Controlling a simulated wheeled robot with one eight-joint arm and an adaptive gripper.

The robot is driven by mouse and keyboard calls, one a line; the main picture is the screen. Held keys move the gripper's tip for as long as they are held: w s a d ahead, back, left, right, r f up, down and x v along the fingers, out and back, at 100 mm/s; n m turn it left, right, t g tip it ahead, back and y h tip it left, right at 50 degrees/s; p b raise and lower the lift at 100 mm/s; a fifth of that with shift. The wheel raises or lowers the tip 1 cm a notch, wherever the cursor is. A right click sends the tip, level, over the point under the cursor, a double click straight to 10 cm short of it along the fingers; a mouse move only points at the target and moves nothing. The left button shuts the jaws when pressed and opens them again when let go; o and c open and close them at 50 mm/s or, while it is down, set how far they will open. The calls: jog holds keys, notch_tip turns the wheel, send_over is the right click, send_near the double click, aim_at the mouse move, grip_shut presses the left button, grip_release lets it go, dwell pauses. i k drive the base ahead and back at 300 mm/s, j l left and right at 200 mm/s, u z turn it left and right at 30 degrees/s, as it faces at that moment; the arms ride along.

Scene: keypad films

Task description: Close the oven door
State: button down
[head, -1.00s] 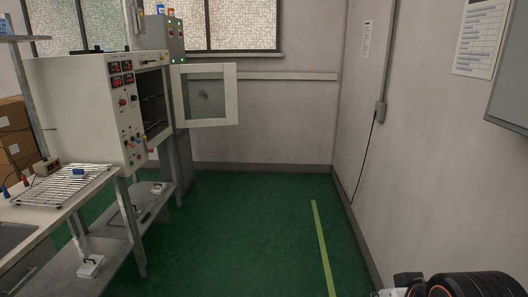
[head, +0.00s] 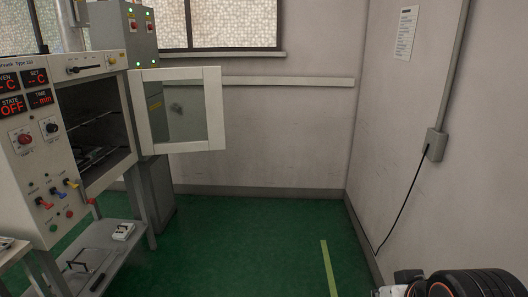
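The oven (head: 38,140) stands on a metal stand at the left of the head view. Its front carries red displays, knobs and switches. Its dark chamber (head: 95,125) is open, with racks and something small inside that I cannot make out. The oven door (head: 214,110) has a white frame and a window. It stands wide open, swung out to the right from the chamber's far edge. Part of my arm shows at the bottom right corner, well apart from the door. My gripper itself is not in view.
A grey control cabinet (head: 125,32) with green lights stands behind the oven. The stand's lower shelf (head: 97,262) holds a small white device (head: 123,232). The green floor (head: 240,245) is clear up to the back wall. A cable hangs from a wall box (head: 436,145) on the right.

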aim_at(211, 76)
jog(key=i, duration=2.1)
jog(key=i+u, duration=0.2)
jog(key=i, duration=0.3)
jog(key=i+l+u, duration=0.15)
jog(key=i, duration=0.35)
jog(key=i+l+u, duration=0.2)
jog(key=i, duration=0.3)
jog(key=i+l+u, duration=0.2)
jog(key=i+l, duration=0.15)
jog(key=i, duration=0.15)
